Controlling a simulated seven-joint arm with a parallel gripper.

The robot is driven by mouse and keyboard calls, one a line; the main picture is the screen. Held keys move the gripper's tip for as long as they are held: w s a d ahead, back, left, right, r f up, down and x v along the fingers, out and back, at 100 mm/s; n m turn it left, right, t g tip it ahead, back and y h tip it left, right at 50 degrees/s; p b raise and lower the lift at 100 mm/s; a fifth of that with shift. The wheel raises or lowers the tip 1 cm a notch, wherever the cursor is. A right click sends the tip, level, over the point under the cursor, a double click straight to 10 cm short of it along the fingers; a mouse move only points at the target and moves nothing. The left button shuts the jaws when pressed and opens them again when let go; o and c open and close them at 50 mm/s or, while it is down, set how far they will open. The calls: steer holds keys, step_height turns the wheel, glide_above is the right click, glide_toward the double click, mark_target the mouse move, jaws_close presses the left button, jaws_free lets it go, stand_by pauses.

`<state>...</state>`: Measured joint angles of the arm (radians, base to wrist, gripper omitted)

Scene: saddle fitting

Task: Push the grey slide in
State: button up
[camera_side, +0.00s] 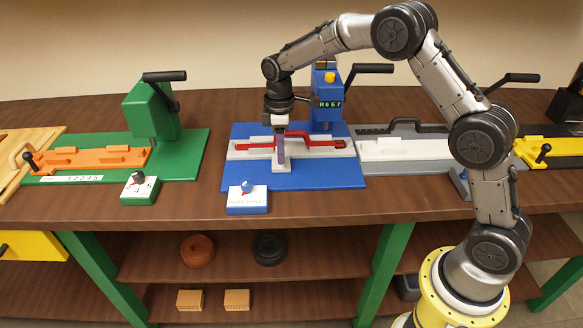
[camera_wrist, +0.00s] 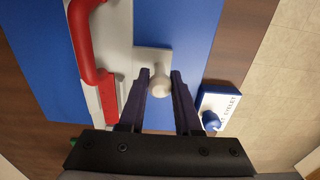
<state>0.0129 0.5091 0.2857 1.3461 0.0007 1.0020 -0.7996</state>
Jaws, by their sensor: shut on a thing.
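The grey slide (camera_wrist: 150,58) is a pale flat plate with a round knob (camera_wrist: 160,84) on it, in the wrist view. The plate lies on the blue base beside the light rail with the red handle (camera_wrist: 84,45). My gripper (camera_wrist: 160,73) has its fingers on both sides of the knob and is shut on it. In the side view my gripper (camera_side: 281,152) points down at the front of the blue station, over the slide (camera_side: 283,166). The fingers hide the knob there, and I cannot tell how far in the slide sits.
The blue base (camera_side: 310,182) carries the red handle (camera_side: 318,138) and a blue column with a display (camera_side: 330,103). A small blue box with a knob (camera_side: 247,205) stands in front. A green station (camera_side: 190,155) is to the left and a white rail (camera_side: 405,149) to the right.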

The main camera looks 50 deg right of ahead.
mark_target(292, 145)
steer(key=shift+w+d, duration=1.05)
steer(key=shift+w, duration=0.05)
steer(key=shift+w+d, duration=0.6)
steer(key=shift+d, duration=0.05)
steer(key=shift+o, duration=0.3)
steer(key=shift+o, duration=0.3)
steer(key=shift+d, duration=0.15)
steer(key=o, duration=0.8)
steer(key=shift+c, duration=0.2)
